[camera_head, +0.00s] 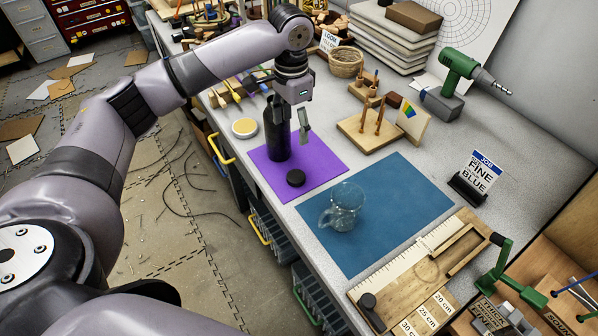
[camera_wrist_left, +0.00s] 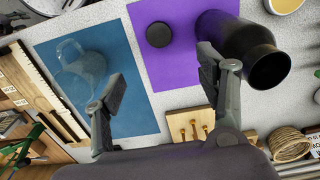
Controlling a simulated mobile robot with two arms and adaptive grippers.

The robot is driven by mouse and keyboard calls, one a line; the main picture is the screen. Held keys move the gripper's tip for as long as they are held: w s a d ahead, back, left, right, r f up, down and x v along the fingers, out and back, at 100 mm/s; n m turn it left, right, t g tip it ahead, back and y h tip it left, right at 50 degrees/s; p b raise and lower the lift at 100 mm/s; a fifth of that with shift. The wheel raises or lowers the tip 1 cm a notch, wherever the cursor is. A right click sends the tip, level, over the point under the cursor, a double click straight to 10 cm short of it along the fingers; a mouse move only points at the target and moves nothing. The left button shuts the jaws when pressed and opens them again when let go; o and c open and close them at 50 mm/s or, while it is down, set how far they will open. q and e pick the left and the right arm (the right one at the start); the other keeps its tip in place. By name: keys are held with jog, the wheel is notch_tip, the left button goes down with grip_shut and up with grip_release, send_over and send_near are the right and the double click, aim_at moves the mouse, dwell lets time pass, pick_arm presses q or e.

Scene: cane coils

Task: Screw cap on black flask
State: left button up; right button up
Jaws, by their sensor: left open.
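The black flask (camera_head: 277,133) stands upright on the purple mat (camera_head: 322,158), and its open mouth shows in the left wrist view (camera_wrist_left: 268,66). The black cap (camera_head: 295,178) lies on the same mat, in front of the flask and apart from it; it also shows in the left wrist view (camera_wrist_left: 159,34). My left gripper (camera_head: 290,118) is open and empty above the mat, close beside the flask. In the left wrist view its fingers (camera_wrist_left: 164,88) are spread wide, one finger overlapping the flask's side in the picture. Whether it touches the flask I cannot tell. My right gripper is not in view.
A glass mug (camera_head: 344,207) stands on the blue mat (camera_head: 395,190), right of the purple mat. A wooden peg stand (camera_head: 370,137), a yellow-rimmed dish (camera_head: 245,128) and a sign (camera_head: 482,175) stand nearby. A wooden ruler board (camera_head: 425,268) lies at the front right.

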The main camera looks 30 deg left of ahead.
pick_arm(q)
jog(key=f, duration=0.1)
jog(key=p, duration=0.2)
send_over(294, 177)
notch_tip(294, 177, down, 10)
jog(key=shift+w+a+f, duration=0.1)
jog(key=shift+f, duration=0.5)
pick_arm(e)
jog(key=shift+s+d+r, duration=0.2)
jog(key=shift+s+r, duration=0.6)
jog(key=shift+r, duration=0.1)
pick_arm(q)
jog(key=shift+f, duration=0.1)
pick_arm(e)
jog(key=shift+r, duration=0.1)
pick_arm(q)
jog(key=shift+f, duration=0.4)
notch_tip(294, 177, down, 4)
jog(key=shift+f+p, duration=0.15)
jog(key=shift+p, duration=0.5)
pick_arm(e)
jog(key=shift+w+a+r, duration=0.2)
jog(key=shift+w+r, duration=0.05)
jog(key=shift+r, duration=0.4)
